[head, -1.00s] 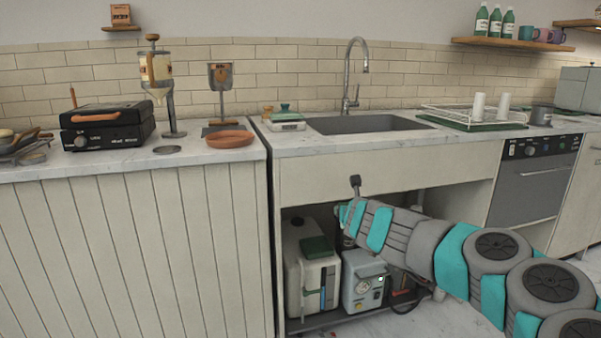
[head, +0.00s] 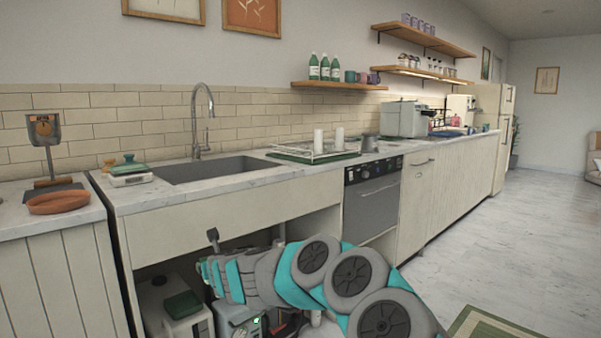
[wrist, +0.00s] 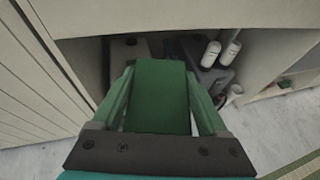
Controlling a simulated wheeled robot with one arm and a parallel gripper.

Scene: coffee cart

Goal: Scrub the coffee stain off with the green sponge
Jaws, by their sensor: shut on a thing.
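In the wrist view, my gripper (wrist: 158,72) is shut on the green sponge (wrist: 160,98), a flat dark green block between its two green fingers. The sponge is held in the air in front of the open space under the sink counter. I cannot make out a coffee stain in either current view.
A terracotta dish (head: 58,201) sits on the left counter.

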